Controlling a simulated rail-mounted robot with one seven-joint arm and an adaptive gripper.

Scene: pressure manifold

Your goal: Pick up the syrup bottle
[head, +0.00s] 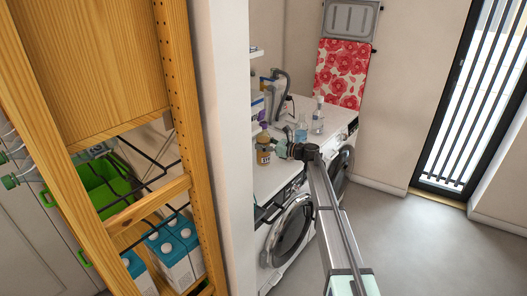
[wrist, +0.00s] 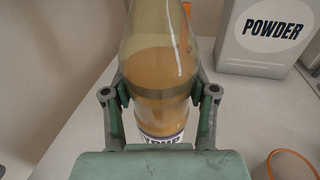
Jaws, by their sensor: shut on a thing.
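The syrup bottle (wrist: 160,72) is a see-through bottle with amber liquid inside and a white label with dark letters low on its side, partly hidden by my gripper. In the wrist view it stands upright between the fingers of my gripper (wrist: 160,95), which press on both its sides. In the head view the bottle (head: 263,150) is at the near left of the white counter, with my gripper (head: 279,149) reaching it from the right. I cannot tell whether its base touches the counter.
A grey powder container (wrist: 268,28) stands behind to the right. An orange-rimmed glass (wrist: 290,165) is near right. A clear bottle (head: 318,117) and glassware stand farther along the counter (head: 273,181). Washing machines (head: 290,231) sit below. A wooden shelf (head: 176,80) is at left; open floor lies right.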

